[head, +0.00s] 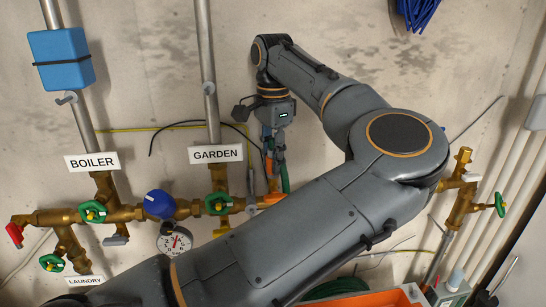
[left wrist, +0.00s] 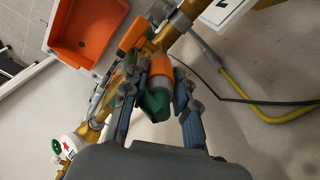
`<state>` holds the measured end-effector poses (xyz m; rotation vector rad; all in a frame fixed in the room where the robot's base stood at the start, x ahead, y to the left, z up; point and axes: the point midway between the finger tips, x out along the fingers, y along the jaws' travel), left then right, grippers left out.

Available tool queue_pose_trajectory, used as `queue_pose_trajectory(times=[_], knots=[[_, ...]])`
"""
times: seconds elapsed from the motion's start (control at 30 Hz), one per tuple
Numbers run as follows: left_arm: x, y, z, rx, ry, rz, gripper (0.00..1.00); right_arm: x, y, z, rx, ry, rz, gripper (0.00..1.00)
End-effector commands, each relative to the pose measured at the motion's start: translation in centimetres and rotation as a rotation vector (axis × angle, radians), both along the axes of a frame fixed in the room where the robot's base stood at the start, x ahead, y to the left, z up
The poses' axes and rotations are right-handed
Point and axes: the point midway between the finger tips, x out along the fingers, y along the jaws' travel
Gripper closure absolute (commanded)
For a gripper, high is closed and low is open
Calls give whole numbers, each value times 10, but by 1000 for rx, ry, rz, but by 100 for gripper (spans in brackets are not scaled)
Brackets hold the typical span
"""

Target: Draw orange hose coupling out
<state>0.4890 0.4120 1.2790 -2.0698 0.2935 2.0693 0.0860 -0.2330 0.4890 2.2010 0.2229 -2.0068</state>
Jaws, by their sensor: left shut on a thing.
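My left gripper (head: 274,155) points down beside the garden branch of the brass pipework. It is shut on the orange hose coupling (left wrist: 160,68), which sits between its fingers in the left wrist view, with a green hose end (left wrist: 155,104) below the orange. In the head view the coupling (head: 268,166) is partly covered by the fingers, and the green hose (head: 285,180) hangs beside it. A second orange part (left wrist: 133,33) lies against the brass pipe (left wrist: 172,32) in the left wrist view. I cannot tell whether the coupling touches the brass. My right gripper is not in view.
Green valve wheels (head: 218,203), a blue knob (head: 159,204) and a pressure gauge (head: 175,241) crowd the pipework left of the gripper. A yellow hose (left wrist: 270,110) and dark cable run along the wall. An orange bin (left wrist: 88,28) stands below. My arm hides much of the middle.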

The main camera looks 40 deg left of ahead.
Motion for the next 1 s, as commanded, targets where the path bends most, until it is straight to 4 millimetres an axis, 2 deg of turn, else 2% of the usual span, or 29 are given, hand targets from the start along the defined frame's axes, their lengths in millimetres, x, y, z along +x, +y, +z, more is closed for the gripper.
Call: queue_pose_trajectory(times=[0.7, 1.0], knots=[[0, 0, 28, 1, -1, 0, 100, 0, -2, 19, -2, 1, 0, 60], [0, 0, 29, 0, -1, 0, 100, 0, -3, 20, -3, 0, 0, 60]])
